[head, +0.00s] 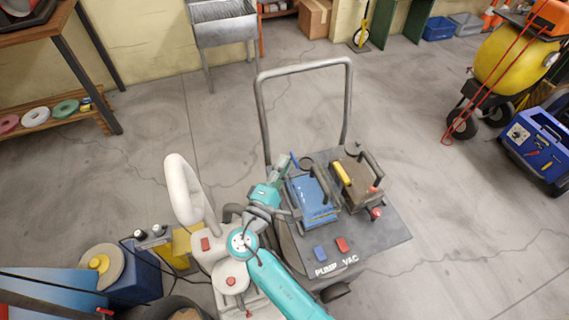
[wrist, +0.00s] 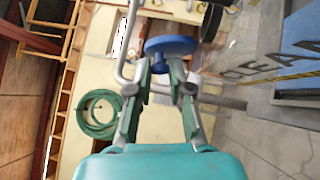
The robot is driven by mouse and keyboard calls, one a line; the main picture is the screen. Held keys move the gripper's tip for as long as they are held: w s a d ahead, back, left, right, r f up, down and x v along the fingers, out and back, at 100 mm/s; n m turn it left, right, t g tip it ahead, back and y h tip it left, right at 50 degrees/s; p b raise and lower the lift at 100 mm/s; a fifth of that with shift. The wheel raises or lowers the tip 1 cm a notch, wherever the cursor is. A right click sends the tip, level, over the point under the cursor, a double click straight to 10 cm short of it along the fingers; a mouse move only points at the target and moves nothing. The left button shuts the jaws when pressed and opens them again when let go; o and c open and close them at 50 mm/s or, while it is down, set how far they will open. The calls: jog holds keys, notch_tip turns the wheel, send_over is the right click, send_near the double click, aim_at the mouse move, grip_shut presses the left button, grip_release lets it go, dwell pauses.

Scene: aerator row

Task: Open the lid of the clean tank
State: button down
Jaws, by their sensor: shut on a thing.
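The clean tank (head: 313,203) is a blue box on the cart, left of a brown tank. In the wrist view its clear wall with dark lettering (wrist: 272,67) is at the right. My gripper (wrist: 174,76) is shut on the stem of a blue knob (wrist: 171,45), which stands out beyond the fingertips. The knob shows as a small blue spot (head: 293,158) in the head view, at the tank's far left. My gripper (head: 284,169) is beside the tank's left edge. I cannot tell how the lid sits.
The brown tank (head: 353,186) with a yellow grip stands close on the right. The cart deck (head: 385,240) has a tall grey push handle (head: 305,67) behind. Open floor lies beyond the cart.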

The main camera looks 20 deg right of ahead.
jog(key=shift+f+t, duration=0.15)
jog(key=shift+t, duration=0.15)
jog(key=c, duration=1.1)
grip_release()
jog(key=shift+o, duration=0.2)
jog(key=shift+a, duration=0.1)
jog(key=v, duration=1.2)
